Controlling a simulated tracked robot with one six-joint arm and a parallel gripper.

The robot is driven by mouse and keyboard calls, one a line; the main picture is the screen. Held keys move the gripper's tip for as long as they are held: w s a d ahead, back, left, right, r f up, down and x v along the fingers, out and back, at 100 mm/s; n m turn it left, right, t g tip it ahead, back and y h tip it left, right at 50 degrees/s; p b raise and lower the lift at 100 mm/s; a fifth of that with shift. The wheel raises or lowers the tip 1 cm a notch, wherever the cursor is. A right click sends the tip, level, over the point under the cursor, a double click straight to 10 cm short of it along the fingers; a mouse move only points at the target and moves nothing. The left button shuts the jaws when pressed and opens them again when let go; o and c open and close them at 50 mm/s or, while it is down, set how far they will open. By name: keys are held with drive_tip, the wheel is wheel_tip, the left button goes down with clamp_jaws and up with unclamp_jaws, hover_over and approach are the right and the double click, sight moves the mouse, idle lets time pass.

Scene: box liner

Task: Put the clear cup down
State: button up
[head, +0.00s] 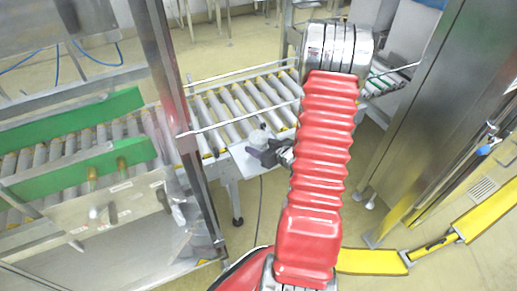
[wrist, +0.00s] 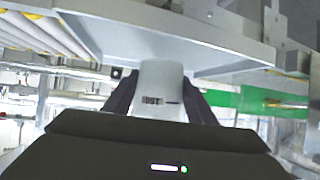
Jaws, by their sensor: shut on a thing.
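The clear cup (head: 258,137) is small and whitish in the head view, at the tip of my gripper (head: 266,151), over or beside the pale plate (head: 243,164) at the end of the roller conveyor. In the wrist view the cup (wrist: 161,74) is cloudy white with dark lettering. It stands between the two dark fingers of my gripper (wrist: 160,95), which are shut on it. The pale plate (wrist: 175,38) spans the top of the wrist view behind the cup. I cannot tell whether the cup touches the plate.
The roller conveyor (head: 237,113) runs behind the plate. A metal post (head: 168,80) and clear panels stand left, with green guides (head: 80,132) beyond. A steel cabinet (head: 445,100) stands right. A yellow barrier (head: 480,215) lies at the lower right.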

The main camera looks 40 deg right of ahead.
drive_tip(key=shift+f, duration=0.65)
drive_tip(key=shift+f, duration=0.15)
drive_tip(key=o, duration=1)
drive_tip(key=shift+s+r, duration=0.4)
drive_tip(key=v, duration=1.1)
